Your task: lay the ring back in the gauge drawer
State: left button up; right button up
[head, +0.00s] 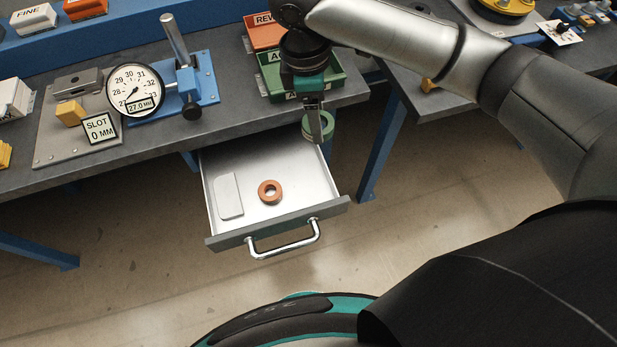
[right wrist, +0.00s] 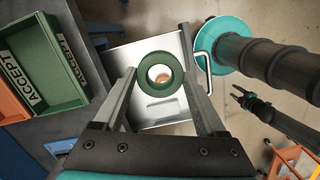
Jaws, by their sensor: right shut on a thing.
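A green ring (head: 317,125) is held by my right gripper (head: 318,138) above the back right corner of the open gauge drawer (head: 215,205). In the right wrist view the ring (right wrist: 147,74) sits between the two fingertips, its hole facing the camera. The drawer is pulled out below the bench and has a silver bar handle (head: 285,248). An orange-brown ring (head: 270,191) lies inside it, to the right of a flat pale plate (head: 229,195). My left gripper (right wrist: 240,96) shows small in the right wrist view, apart from the drawer, its fingers apart and empty.
A green ACCEPT tray (head: 335,75) and an orange REWORK tray (head: 264,35) stand on the bench above the drawer. A dial gauge (head: 135,88) on a blue stand and a SLOT 0 MM sign (head: 99,128) are to the left. The drawer's front right area is bare.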

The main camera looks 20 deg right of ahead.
jog(key=f+n, duration=0.1)
jog(key=n, duration=0.2)
jog(key=a+f+n+p, duration=0.1)
jog(key=n, duration=0.3)
jog(key=f+n+t+p, duration=0.1)
jog(key=f+n, duration=0.1)
jog(key=n, duration=0.1)
jog(key=shift+w+a+f+n, duration=0.1)
jog(key=shift+w+a+n, duration=0.05)
jog(key=shift+w+n, duration=0.2)
jog(key=shift+f, duration=0.1)
jog(key=b, duration=0.4)
send_over(310, 183)
jog(key=f, duration=1.6)
jog(key=shift+s+a, duration=0.1)
jog(key=shift+a, duration=0.2)
notch_tip(310, 183, down, 3)
jog(key=shift+r, duration=0.1)
jog(key=shift+s+f, duration=0.1)
jog(key=shift+f, duration=0.25)
jog(key=shift+c, duration=0.7)
jog(key=o, duration=1.4)
